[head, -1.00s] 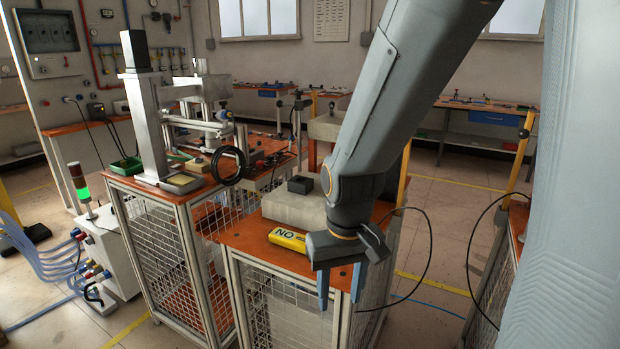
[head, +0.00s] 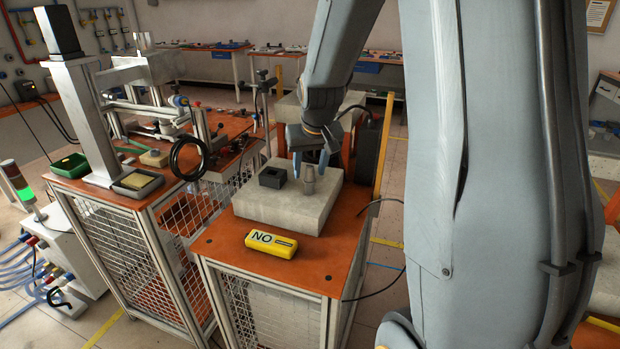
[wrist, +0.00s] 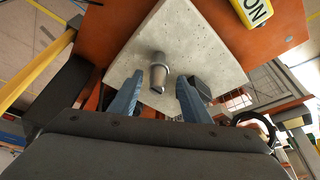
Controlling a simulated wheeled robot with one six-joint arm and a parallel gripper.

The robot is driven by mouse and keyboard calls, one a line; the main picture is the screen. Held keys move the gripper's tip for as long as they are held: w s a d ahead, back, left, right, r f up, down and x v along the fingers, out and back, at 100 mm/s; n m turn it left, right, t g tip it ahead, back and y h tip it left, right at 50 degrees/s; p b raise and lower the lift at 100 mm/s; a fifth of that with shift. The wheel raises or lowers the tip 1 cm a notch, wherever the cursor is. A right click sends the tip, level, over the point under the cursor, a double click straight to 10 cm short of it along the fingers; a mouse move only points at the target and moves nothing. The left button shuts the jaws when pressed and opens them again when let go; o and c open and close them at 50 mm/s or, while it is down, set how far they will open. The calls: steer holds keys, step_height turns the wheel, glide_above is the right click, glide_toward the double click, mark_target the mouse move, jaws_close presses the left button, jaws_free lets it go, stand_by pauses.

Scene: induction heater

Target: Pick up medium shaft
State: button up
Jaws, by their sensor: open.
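The shaft (head: 309,181), a short grey stepped metal piece, stands on the pale concrete block (head: 270,212). In the wrist view the shaft (wrist: 158,72) is ahead of and between the two blue fingers, with nothing gripped. I cannot tell its size against other shafts. My gripper (head: 310,160) is open and points down, just above and behind the shaft in the head view. In the wrist view my gripper (wrist: 157,97) has its fingers spread wide over the concrete block.
A small black box (head: 272,177) sits beside the shaft on the block. A yellow "NO" box (head: 271,244) lies on the orange tabletop (head: 318,262) in front. A yellow post (head: 383,148) rises at the right. A press machine (head: 90,110) stands at the left.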

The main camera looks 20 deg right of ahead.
mark_target(310, 172)
steer(key=shift+p+x, duration=0.7)
steer(key=shift+x, duration=1.5)
steer(key=shift+s+d, duration=0.1)
steer(key=shift+d, duration=0.1)
steer(key=c, duration=0.9)
jaws_close()
steer(key=shift+r, duration=0.1)
